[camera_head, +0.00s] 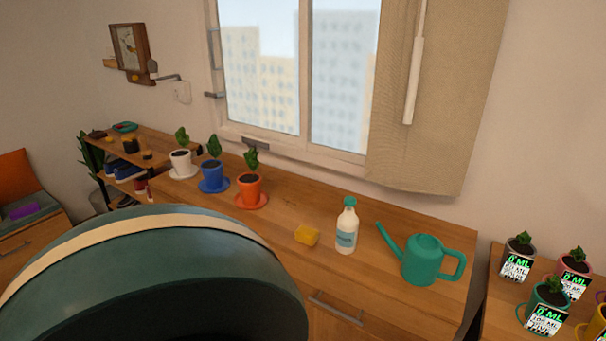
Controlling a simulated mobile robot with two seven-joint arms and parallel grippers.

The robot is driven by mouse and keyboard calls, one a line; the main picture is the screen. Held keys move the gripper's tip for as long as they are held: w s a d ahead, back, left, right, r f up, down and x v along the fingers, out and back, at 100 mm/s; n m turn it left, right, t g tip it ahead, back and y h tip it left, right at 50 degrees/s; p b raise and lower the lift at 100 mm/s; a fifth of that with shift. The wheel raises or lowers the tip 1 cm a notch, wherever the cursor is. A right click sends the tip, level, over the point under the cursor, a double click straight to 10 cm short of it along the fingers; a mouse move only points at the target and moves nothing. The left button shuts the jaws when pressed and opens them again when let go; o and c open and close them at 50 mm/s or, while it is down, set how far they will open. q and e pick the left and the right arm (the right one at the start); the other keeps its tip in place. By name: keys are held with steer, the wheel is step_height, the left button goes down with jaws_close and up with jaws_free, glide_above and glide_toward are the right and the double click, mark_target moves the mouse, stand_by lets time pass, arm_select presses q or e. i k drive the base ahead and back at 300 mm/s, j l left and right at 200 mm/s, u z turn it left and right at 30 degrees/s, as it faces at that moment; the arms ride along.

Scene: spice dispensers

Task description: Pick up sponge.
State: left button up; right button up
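A small yellow sponge (307,236) lies on the wooden cabinet top (330,208), near its front edge. It sits just left of a white spray-type bottle with a teal label (346,230), with a small gap between them. Neither of my grippers shows in the head view. A large dark teal rounded shape with a cream band fills the lower left and hides part of the cabinet front. I cannot tell for sure what it is.
A green watering can (422,260) stands right of the bottle. White (181,163), blue (212,176) and orange (249,190) plant pots on saucers stand to the left. Several labelled pots stand on a separate surface (497,262) at right. The window wall is behind.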

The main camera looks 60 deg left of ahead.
mark_target(308, 236)
steer(key=u, duration=1.9)
steer(key=i+j, duration=0.4)
steer(key=j, duration=0.25)
steer(key=i+j+z, duration=0.3)
steer(key=j, duration=0.3)
steer(key=i+j+z, duration=0.15)
steer(key=j, duration=0.15)
